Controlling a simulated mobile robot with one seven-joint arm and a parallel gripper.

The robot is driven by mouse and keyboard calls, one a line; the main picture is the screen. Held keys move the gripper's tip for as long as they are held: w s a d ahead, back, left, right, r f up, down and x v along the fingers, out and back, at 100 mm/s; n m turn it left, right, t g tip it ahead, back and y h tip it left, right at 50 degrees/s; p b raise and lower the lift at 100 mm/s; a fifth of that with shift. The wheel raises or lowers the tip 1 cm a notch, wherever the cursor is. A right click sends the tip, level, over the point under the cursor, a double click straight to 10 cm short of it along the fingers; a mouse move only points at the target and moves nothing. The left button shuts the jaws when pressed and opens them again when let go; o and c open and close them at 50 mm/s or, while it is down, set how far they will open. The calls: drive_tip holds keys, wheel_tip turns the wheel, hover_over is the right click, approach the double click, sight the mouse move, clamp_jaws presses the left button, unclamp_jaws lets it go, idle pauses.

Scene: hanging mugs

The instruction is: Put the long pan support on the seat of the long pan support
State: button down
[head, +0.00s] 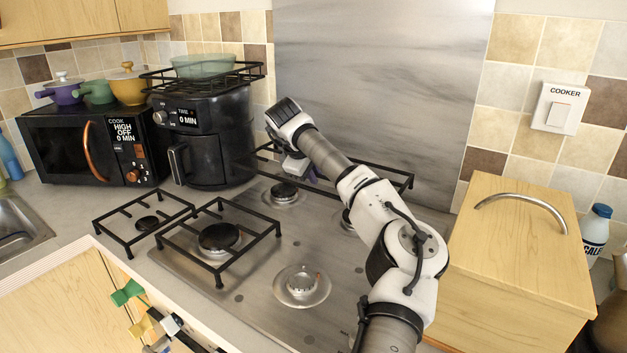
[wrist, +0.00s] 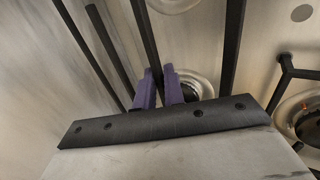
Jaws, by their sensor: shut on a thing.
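The long pan support (head: 388,168) is a black metal rack at the back of the steel hob (head: 250,290), in front of the grey splashback. My arm hides part of it in the head view. My gripper (head: 306,172) is over the rear burners, its purple fingers pointing down. In the wrist view, the fingers (wrist: 163,88) are closed around a black bar of the support (wrist: 147,40). The seat is not clearly marked; a rear burner (head: 284,192) shows below the rack. I cannot tell whether the support's feet touch the hob.
A smaller pan support (head: 247,239) stands over the front left burner, another (head: 120,238) left of it. A black air fryer (head: 205,140) stands close at the back left, with a rack (head: 160,80) and green bowl on top. A wooden box (head: 520,245) is at the right.

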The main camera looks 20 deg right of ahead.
drive_tip(key=shift+f+b, duration=3.9)
drive_tip(key=shift+b, duration=0.1)
drive_tip(key=shift+f, duration=0.15)
drive_tip(key=c, duration=1.4)
unclamp_jaws()
drive_tip(key=shift+f, duration=0.1)
drive_tip(key=b+v, duration=0.3)
drive_tip(key=v, duration=1.1)
